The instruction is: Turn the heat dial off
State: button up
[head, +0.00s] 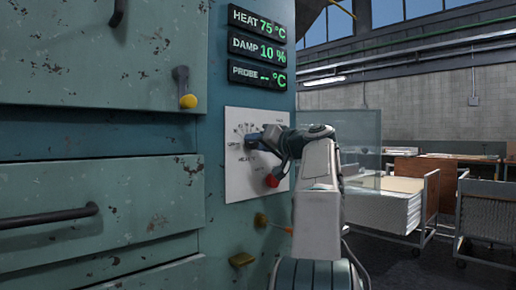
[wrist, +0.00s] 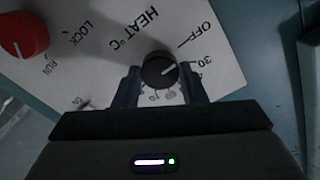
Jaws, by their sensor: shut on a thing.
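A short white mark on the dial points right and slightly up, roughly toward the 30; OFF is printed above the 30. In the head view my gripper (head: 262,137) reaches the white panel (head: 237,185) and hides the dial. The display (head: 257,22) reads HEAT 75 °C.
A red knob (wrist: 22,34) marked LOCK and RUN sits beside the dial; it shows below my gripper in the head view (head: 272,180). A lever with a yellow tip (head: 188,101) and drawer handles stick out at left. Carts (head: 431,196) stand at right.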

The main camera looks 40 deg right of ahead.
jog(key=shift+n, duration=0.4)
jog(key=o, duration=1)
jog(key=s, duration=0.9)
jog(key=s+d, duration=0.1)
jog(key=s, duration=0.3)
jog(key=shift+s, duration=0.4)
